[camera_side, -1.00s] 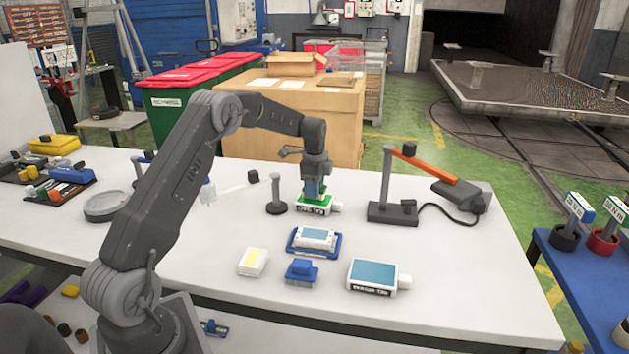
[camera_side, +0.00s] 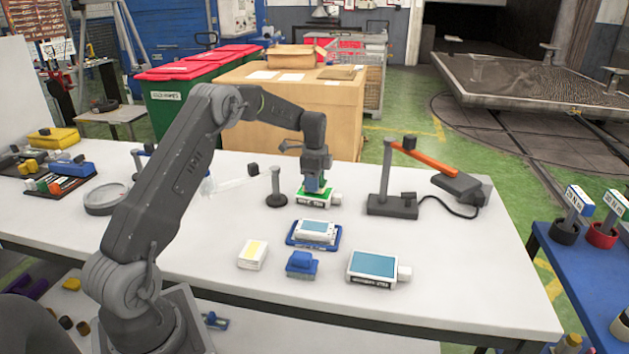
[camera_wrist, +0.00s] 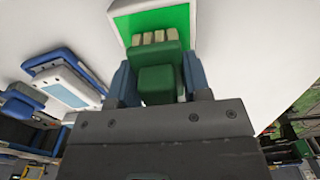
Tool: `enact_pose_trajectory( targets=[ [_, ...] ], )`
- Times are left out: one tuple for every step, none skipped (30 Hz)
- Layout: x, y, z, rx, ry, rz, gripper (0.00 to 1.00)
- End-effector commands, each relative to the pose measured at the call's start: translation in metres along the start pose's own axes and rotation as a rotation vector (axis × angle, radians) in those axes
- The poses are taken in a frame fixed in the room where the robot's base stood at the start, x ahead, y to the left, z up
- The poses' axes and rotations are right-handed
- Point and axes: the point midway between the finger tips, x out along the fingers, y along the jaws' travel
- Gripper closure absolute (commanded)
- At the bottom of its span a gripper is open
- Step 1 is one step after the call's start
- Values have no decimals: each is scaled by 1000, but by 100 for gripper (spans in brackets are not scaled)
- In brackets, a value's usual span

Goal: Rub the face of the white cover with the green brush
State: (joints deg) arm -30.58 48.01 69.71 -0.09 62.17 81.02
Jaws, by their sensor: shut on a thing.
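My gripper (camera_side: 314,183) points down and is shut on the green brush (camera_wrist: 157,70), with a blue finger on each side of it in the wrist view. The brush's pale bristles (camera_wrist: 153,37) lie over the green face of a white-framed block, which I take to be the white cover (camera_side: 313,202). It also shows at the top of the wrist view (camera_wrist: 190,8). The bristles appear to be at the face, but I cannot tell if they press on it. The brush is mostly hidden by the gripper in the side view.
Nearer on the table are a white device on a blue tray (camera_side: 293,240), a white and yellow block (camera_side: 252,254), a blue brush-like piece (camera_side: 301,262) and a white device with a blue screen (camera_side: 373,267). A grey post (camera_side: 276,187) and an orange-armed stand (camera_side: 393,206) flank the gripper.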

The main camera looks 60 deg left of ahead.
Motion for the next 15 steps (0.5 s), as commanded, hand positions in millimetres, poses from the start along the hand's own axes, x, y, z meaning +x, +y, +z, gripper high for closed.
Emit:
enact_pose_trajectory(
  targets=[
    [1, 0, 0, 0, 0, 0, 75],
    [1, 0, 0, 0, 0, 0, 75],
    [2, 0, 0, 0, 0, 0, 75],
    [2, 0, 0, 0, 0, 1, 75],
    [2, 0, 0, 0, 0, 1, 75],
    [3, 0, 0, 0, 0, 1, 75],
    [3, 0, 0, 0, 0, 1, 75],
    [4, 0, 0, 0, 0, 1, 75],
    [4, 0, 0, 0, 0, 1, 75],
    [4, 0, 0, 0, 0, 0, 75],
    [5, 0, 0, 0, 0, 0, 75],
    [5, 0, 0, 0, 0, 0, 75],
    [6, 0, 0, 0, 0, 0, 75],
    [6, 0, 0, 0, 0, 0, 75],
    [6, 0, 0, 0, 0, 0, 75]
  ],
)
